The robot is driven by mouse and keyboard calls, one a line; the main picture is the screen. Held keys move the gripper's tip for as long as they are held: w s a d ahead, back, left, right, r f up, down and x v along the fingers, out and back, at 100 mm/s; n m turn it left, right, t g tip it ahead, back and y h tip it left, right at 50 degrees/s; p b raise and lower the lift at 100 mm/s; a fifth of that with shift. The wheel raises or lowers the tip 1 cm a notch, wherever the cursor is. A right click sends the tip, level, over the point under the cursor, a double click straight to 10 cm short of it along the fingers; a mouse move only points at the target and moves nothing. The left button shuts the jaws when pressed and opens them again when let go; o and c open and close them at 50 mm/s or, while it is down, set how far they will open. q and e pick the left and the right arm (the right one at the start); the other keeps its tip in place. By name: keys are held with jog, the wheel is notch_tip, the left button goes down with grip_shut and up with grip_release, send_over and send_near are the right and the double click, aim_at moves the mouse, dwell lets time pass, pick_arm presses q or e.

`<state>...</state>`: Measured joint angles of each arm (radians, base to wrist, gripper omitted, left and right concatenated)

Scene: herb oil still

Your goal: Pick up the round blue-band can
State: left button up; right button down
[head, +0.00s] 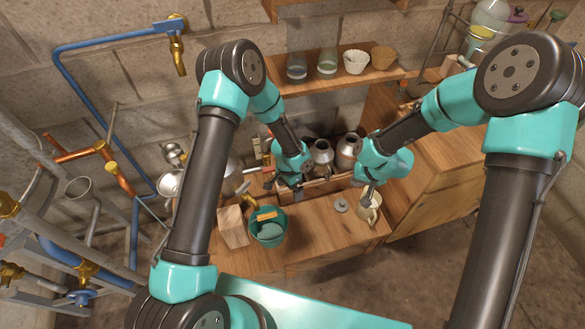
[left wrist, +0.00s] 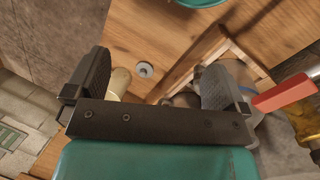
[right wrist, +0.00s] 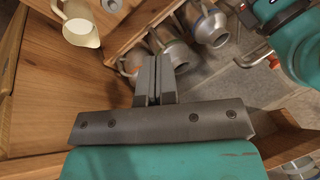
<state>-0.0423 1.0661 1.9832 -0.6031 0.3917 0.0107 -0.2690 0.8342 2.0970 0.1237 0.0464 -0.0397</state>
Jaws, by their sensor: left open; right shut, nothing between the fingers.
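Several metal cans stand in a wooden rack behind my grippers. In the head view, two show as a can (head: 322,154) and another can (head: 347,150). In the right wrist view they are a can at the right (right wrist: 210,26), a middle can (right wrist: 173,47) and a partly hidden can (right wrist: 130,66). My left gripper (head: 288,190) is open and empty in front of the rack's left part. My right gripper (head: 368,196) is shut and empty beside the cream jug; its fingertips (right wrist: 155,62) overlap the cans in its wrist view.
A cream jug (head: 370,212) and a small grey disc (head: 341,206) are on the wooden counter. A teal bucket (head: 268,232) and a wooden block (head: 233,228) stand at the left. A shelf (head: 340,74) with jars hangs above. The rack's front board (right wrist: 128,38) borders the cans.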

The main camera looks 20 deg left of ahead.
pick_arm(q)
jog(key=w+d+r+m+t+y, duration=0.1)
jog(key=w+r+m+y, duration=0.1)
jog(key=w, duration=0.7)
jog(key=w+d+r+m+t+y, duration=0.1)
jog(key=w+r+m+y, duration=0.2)
jog(key=w, duration=0.6)
notch_tip(320, 180, up, 2)
jog(key=shift+d+r+t+y, duration=0.2)
jog(key=shift+r+t+y, duration=0.1)
jog(key=shift+y, duration=0.9)
pick_arm(e)
jog(key=s+d+f+m, duration=0.1)
jog(key=s+d+f, duration=0.4)
jog(key=s+d, duration=0.3)
jog(key=s+d+f+m+g, duration=0.1)
jog(key=s+d+f+m, duration=0.1)
jog(key=s+d+f, duration=0.3)
jog(key=s+d, duration=0.3)
jog(key=s, duration=0.1)
jog(key=shift+s+d+f+m+h, duration=0.25)
jog(key=shift+s+f+m+h, duration=0.05)
jog(key=shift+s+f+h, duration=0.1)
pick_arm(q)
jog(key=shift+f, duration=0.15)
jog(key=x, duration=0.6)
jog(key=shift+a+f, duration=0.15)
jog(key=shift+f, duration=0.15)
jog(key=shift+a, duration=0.1)
